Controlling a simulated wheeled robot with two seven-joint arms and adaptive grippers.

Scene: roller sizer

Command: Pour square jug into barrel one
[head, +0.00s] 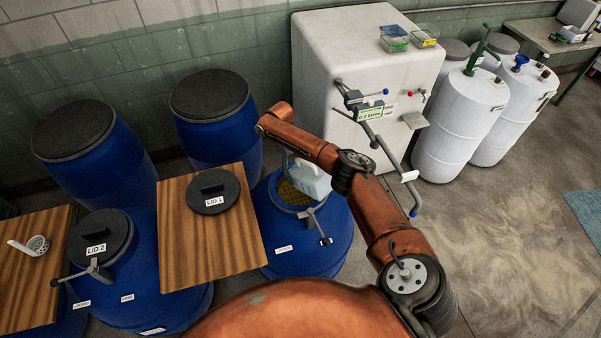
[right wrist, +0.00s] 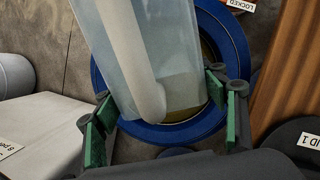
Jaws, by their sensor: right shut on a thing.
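The square jug (head: 309,180), pale blue and translucent, is over the open mouth of a blue barrel (head: 318,240), beside the board with the lid marked LID 1 (head: 214,191). The jug looks slightly tilted in the head view. In the right wrist view, the jug (right wrist: 150,50) fills the middle, its pale handle towards the camera. My right gripper (right wrist: 163,112) is shut on it, green pads on either side. The barrel's blue rim (right wrist: 180,133) shows behind the jug. Yellowish contents (head: 290,193) show in the mouth. I cannot tell whether anything flows. My left gripper is out of view.
A second barrel with LID 2 (head: 95,237) stands at left. A wooden board (head: 215,240) bears LID 1. A strainer (head: 38,244) lies on another board. A white cabinet (head: 330,60) with levers stands behind my right arm.

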